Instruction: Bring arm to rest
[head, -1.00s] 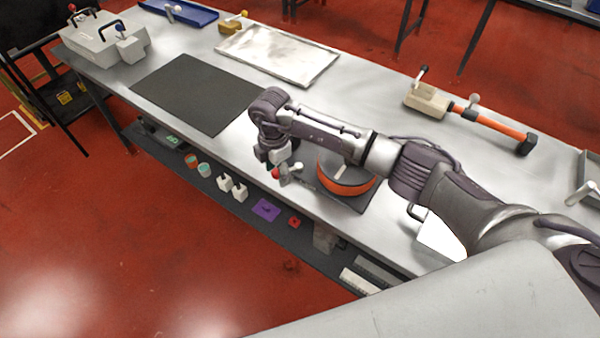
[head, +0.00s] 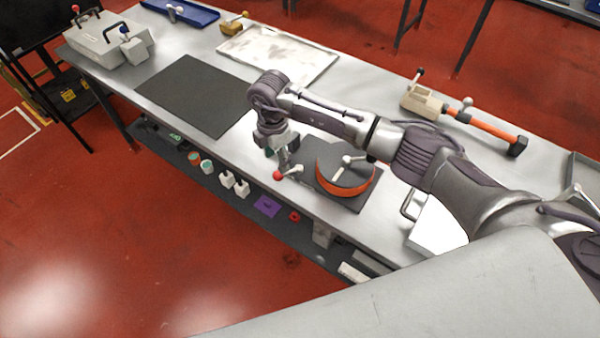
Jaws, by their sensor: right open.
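My right arm (head: 410,145) reaches in from the right over the metal workbench. Its gripper (head: 273,150) points down near the bench's front edge and is open. Its fingertips are small and partly hidden. Just below and beside it is a small grey fixture with a red-knobbed lever (head: 278,175). I cannot tell whether the two touch. A round orange-sided, dark-topped device (head: 343,178) sits on a dark plate to the right of the gripper, under the forearm. My left gripper is not in view.
A dark mat (head: 195,95), a silver tray (head: 277,52) and a grey case (head: 105,40) lie on the workbench (head: 365,85). An orange-handled tool (head: 485,128) lies at the right. A lower shelf holds small cups and blocks. Bare bench surface lies beyond the arm.

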